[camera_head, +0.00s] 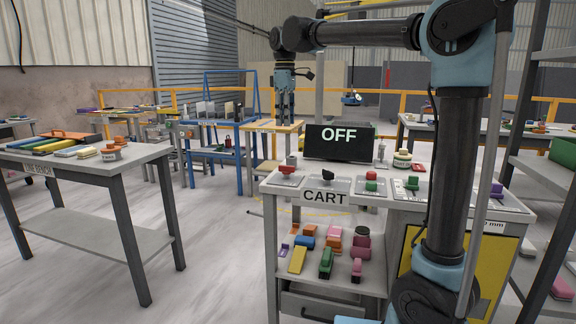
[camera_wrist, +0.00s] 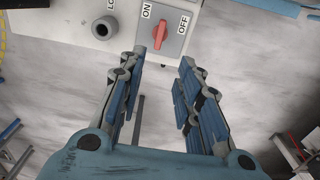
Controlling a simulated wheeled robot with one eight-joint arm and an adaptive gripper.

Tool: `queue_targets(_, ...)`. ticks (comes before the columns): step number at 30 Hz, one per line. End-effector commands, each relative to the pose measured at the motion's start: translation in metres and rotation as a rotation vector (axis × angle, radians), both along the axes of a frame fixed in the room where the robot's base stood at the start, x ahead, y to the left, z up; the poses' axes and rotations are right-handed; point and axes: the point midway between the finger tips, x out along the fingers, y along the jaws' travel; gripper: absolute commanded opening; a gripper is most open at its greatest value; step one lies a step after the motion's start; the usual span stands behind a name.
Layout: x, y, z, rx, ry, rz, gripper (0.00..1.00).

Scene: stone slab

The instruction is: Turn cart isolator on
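The cart (camera_head: 325,197) stands right of centre in the head view, and its black display (camera_head: 340,143) reads OFF. A red rotary handle (camera_head: 288,168) on a grey plate sits at the cart's left front corner. The wrist view shows a red handle (camera_wrist: 160,34) at the top, on a grey plate marked ON at left and OFF at right. It lies beyond my fingertips, apart from them. My gripper (camera_head: 286,118) hangs pointing down above and behind the cart's left side. In the wrist view my gripper (camera_wrist: 161,65) is open, with nothing between its fingers.
A black knob (camera_head: 329,183) and other controls line the cart top. Coloured blocks (camera_head: 326,262) lie on the shelf below. A grey bench (camera_head: 70,165) stands left, and a wooden-topped table (camera_head: 275,127) stands behind. Open floor (camera_head: 215,245) lies between bench and cart.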

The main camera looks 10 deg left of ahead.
Motion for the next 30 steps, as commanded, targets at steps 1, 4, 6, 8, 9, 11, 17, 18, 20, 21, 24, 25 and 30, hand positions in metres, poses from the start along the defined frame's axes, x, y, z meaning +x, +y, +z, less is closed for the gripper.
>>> queue_targets(1, 0.001, -0.002, -0.006, 0.000, 0.000, -0.003, 0.32)
queue_targets(4, 0.002, -0.004, -0.020, 0.000, 0.000, -0.006, 0.32)
queue_targets(6, 0.003, -0.005, -0.032, 0.000, 0.000, -0.008, 0.32)
queue_targets(8, 0.003, -0.005, -0.043, 0.000, 0.000, -0.009, 0.32)
queue_targets(9, 0.003, -0.006, -0.050, 0.000, 0.000, -0.010, 0.32)
queue_targets(11, 0.003, -0.006, -0.060, 0.000, 0.000, -0.011, 0.32)
queue_targets(17, 0.003, -0.007, -0.095, 0.000, 0.000, -0.011, 0.32)
queue_targets(18, 0.003, -0.007, -0.101, 0.000, 0.000, -0.012, 0.32)
queue_targets(20, 0.003, -0.007, -0.112, 0.000, 0.000, -0.012, 0.32)
queue_targets(21, 0.003, -0.007, -0.118, 0.000, 0.000, -0.012, 0.32)
queue_targets(24, 0.003, -0.007, -0.134, 0.000, 0.000, -0.012, 0.32)
queue_targets(25, 0.003, -0.007, -0.139, 0.000, 0.000, -0.012, 0.32)
queue_targets(30, 0.003, -0.007, -0.157, 0.000, 0.000, -0.012, 0.32)
